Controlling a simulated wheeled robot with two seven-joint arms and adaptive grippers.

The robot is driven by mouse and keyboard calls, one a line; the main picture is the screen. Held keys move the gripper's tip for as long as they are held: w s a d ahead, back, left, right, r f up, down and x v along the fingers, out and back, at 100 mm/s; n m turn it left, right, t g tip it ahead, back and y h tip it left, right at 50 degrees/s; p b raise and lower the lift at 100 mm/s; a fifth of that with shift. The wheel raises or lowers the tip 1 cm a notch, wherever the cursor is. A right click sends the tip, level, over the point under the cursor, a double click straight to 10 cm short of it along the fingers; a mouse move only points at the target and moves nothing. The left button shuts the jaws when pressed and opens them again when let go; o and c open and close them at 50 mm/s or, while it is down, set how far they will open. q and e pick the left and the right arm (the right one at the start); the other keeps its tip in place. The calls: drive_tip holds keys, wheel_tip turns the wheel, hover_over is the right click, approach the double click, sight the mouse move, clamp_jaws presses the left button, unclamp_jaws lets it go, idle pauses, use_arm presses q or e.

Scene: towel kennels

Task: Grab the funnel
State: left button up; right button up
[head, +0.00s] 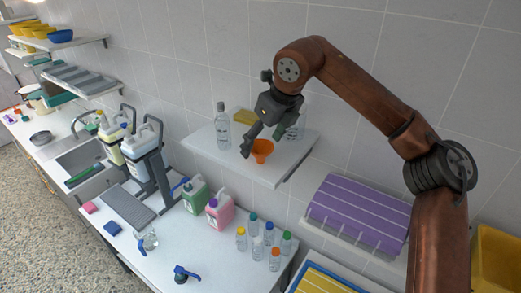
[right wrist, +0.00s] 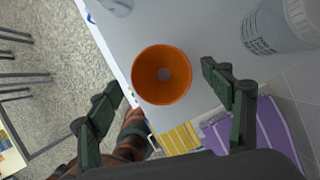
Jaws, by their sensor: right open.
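The orange funnel (head: 262,152) stands on a white wall shelf (head: 280,170), near the shelf's front edge. In the right wrist view the funnel (right wrist: 161,75) is seen from above into its round mouth. My right gripper (head: 247,147) is open and empty, just above and beside the funnel. In the right wrist view its two fingers (right wrist: 160,85) are spread to either side of the funnel and appear not to touch it. My left gripper is not in view.
Clear bottles stand on the shelf left (head: 222,127) and right (head: 295,128) of the funnel, with a yellow item (head: 243,116) behind. Below, the counter holds green (head: 195,196) and pink (head: 220,211) jugs and several small bottles. Purple striped towels (head: 360,212) lie on a lower shelf.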

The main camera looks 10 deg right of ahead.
sight(262, 148)
drive_tip(key=shift+x, duration=1.1)
drive_tip(key=shift+d+f, duration=0.1)
drive_tip(key=shift+f, duration=0.05)
drive_tip(key=c, duration=0.7)
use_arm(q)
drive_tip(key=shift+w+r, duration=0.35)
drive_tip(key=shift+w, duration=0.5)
use_arm(e)
drive_tip(key=c, duration=0.3)
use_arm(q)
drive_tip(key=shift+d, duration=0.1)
